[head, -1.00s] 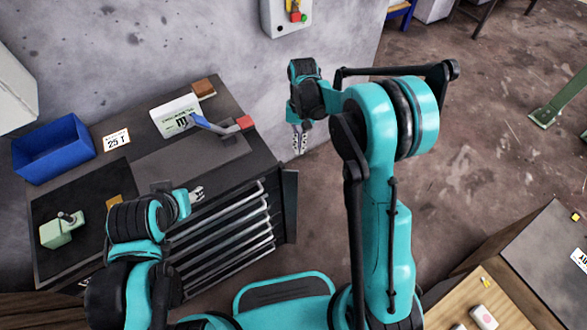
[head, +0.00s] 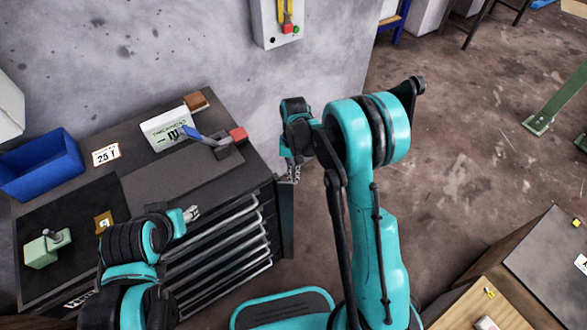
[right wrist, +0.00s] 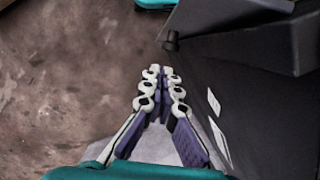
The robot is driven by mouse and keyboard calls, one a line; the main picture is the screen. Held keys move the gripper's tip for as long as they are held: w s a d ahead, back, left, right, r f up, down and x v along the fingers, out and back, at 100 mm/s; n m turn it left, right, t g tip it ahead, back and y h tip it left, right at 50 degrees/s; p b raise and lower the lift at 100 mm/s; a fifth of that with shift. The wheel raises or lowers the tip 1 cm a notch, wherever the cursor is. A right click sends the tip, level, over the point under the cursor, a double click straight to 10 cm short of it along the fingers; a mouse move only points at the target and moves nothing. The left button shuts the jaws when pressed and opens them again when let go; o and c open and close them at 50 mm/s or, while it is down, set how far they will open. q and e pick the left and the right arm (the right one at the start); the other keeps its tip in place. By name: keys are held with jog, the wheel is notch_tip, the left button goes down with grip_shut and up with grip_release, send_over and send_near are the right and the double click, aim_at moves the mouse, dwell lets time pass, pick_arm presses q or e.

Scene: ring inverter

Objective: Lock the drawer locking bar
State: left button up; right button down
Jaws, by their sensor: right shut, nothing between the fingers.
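The drawer cabinet (head: 207,262) stands at left with its several drawers closed. A dark upright strip, which looks like the locking bar (head: 286,225), stands out at the cabinet's right front edge, apart from the drawer fronts. My right gripper (head: 290,177) is shut and empty, at the strip's top end in the head view; I cannot tell whether they touch. In the right wrist view its fingertips (right wrist: 160,72) are together, left of the dark cabinet side (right wrist: 255,100). My left gripper (head: 192,213) is over the cabinet's front edge, too small to tell its opening.
A wall switch box (head: 268,35) hangs behind. Floor right of the cabinet is open.

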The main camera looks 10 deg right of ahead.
aim_at(293, 191)
jog(key=shift+s+a+f+b, duration=0.2)
jog(key=shift+s+f, duration=0.05)
jog(key=shift+s, duration=0.45)
jog(key=shift+s+a+f+b, duration=0.2)
jog(key=shift+s+f+b, duration=0.1)
jog(key=shift+s, duration=0.45)
jog(key=shift+s+a+f+b, duration=0.15)
jog(key=shift+s+a+f, duration=0.1)
jog(key=shift+s, duration=0.45)
